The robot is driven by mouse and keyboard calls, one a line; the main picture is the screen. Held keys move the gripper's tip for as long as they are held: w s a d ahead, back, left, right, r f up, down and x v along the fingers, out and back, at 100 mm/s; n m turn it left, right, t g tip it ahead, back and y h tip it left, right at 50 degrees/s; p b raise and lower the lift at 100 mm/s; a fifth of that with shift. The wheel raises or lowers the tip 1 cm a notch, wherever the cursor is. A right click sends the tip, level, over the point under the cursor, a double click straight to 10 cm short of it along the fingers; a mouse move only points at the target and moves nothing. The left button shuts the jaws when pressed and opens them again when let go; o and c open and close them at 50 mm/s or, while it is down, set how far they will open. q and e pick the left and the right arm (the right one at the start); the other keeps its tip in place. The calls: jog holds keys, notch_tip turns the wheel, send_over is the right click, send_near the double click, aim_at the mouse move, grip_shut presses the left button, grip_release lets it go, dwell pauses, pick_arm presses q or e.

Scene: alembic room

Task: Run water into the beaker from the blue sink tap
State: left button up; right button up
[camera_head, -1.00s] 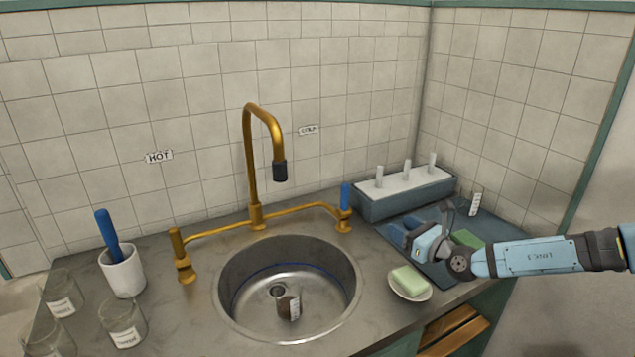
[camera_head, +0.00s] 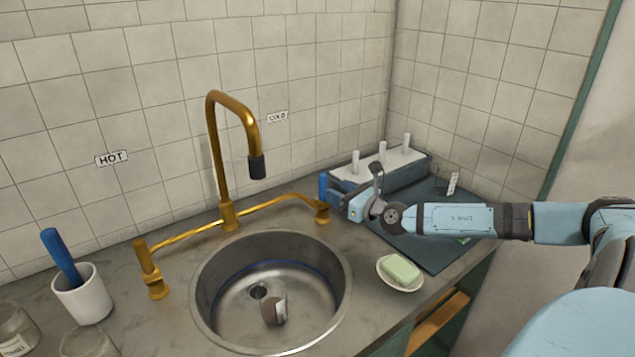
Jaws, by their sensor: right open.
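The brass sink tap has a tall spout (camera_head: 232,140) with a dark nozzle over the basin. Its blue handle (camera_head: 323,186) stands upright at the right end, below the COLD label. My right gripper (camera_head: 337,199) is open right beside the blue handle, on its right. I cannot tell whether its fingers are around or touching the handle. The beaker (camera_head: 274,308), a small glass with a pale label, stands in the steel sink (camera_head: 225,262) near the drain. It looks brownish through the glass, and I cannot tell its contents. My left gripper is out of view.
A soap dish (camera_head: 404,287) with green soap sits at the counter's front right. A rack (camera_head: 405,178) with white pegs stands behind my right arm, on a dark mat (camera_head: 440,258). A white cup (camera_head: 83,300) with a blue-handled tool and glass jars stand at left.

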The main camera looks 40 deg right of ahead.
aim_at(326, 185)
jog(key=w, duration=0.7)
jog(key=shift+a+r+p, duration=0.1)
jog(key=shift+a+p, duration=0.15)
jog(key=shift+p, duration=0.15)
jog(key=shift+w+a, duration=0.1)
jog(key=shift+w, duration=0.45)
jog(key=shift+c, duration=0.3)
